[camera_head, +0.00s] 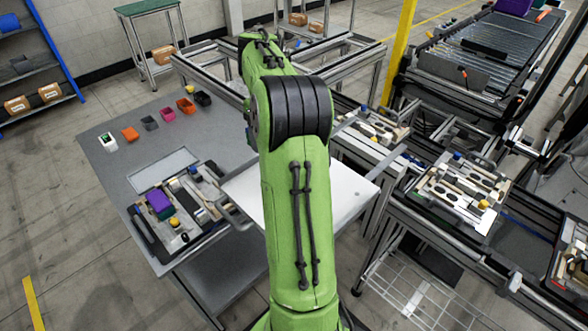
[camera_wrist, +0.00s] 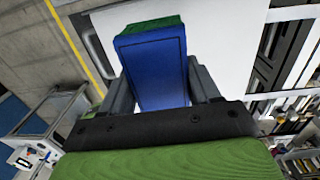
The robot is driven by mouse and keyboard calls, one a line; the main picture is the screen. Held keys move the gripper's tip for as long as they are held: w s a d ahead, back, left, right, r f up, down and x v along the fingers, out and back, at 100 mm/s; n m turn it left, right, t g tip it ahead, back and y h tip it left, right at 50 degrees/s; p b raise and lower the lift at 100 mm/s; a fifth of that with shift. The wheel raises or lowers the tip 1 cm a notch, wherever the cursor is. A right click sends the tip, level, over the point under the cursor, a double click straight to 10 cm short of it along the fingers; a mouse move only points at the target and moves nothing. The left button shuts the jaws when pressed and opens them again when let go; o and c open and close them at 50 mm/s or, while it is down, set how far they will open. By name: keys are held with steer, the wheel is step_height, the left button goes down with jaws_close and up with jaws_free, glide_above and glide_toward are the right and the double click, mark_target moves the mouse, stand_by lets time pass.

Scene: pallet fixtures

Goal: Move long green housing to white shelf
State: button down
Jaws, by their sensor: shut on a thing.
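In the wrist view my gripper (camera_wrist: 162,88) is shut on a boxy part with a large blue face and a green far edge, which I take to be the long green housing (camera_wrist: 150,25). A dark finger is on each side of it. The white shelf (camera_head: 350,190) is a flat white panel in the middle of the head view, partly covered by my arm. A broad white surface, likely the shelf, lies beyond the held part in the wrist view (camera_wrist: 225,35). My arm hides the gripper and the held part in the head view.
A grey table (camera_head: 110,165) at left carries small colored bins (camera_head: 185,106) and a kit tray (camera_head: 150,240) with purple and yellow parts. A conveyor at right carries a fixture pallet (camera_head: 440,195). A yellow post (camera_head: 400,50) stands behind.

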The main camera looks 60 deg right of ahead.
steer(key=f, duration=0.5)
steer(key=f+b, duration=0.1)
steer(key=f, duration=0.3)
steer(key=shift+s+a+f, duration=0.2)
steer(key=shift+f, duration=0.15)
steer(key=shift+s+a+r, duration=0.1)
steer(key=shift+c, duration=1.2)
jaws_free()
steer(key=shift+f, duration=0.2)
